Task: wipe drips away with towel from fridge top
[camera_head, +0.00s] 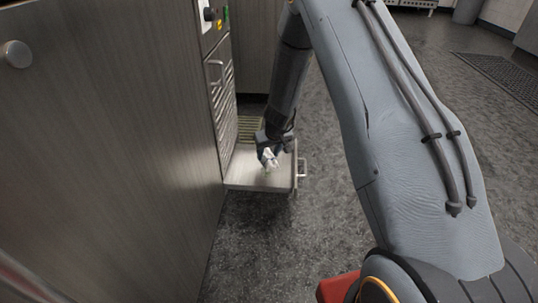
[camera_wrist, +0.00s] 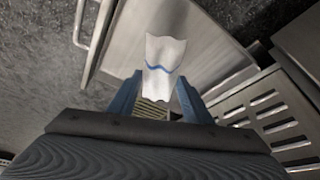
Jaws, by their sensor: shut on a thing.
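My gripper (camera_head: 268,150) is shut on a white towel (camera_head: 270,159), low down in the middle of the head view. In the wrist view the towel (camera_wrist: 165,52) shows a wavy blue stripe and stands out beyond the two blue fingers of my gripper (camera_wrist: 160,86). Below the towel is a flat, pale metal surface (camera_head: 240,180) with a bar handle (camera_head: 302,168) on its right side. I cannot tell whether the towel touches this surface. A faint greenish patch shows beside the towel, too small to tell what it is. No drips can be made out clearly.
A tall metal cabinet (camera_head: 110,150) fills the left side of the head view. A slatted, vented front (camera_head: 222,110) stands left of the pale surface. A yellowish grille (camera_head: 250,128) lies behind it. Dark speckled floor (camera_head: 265,245) is open in front.

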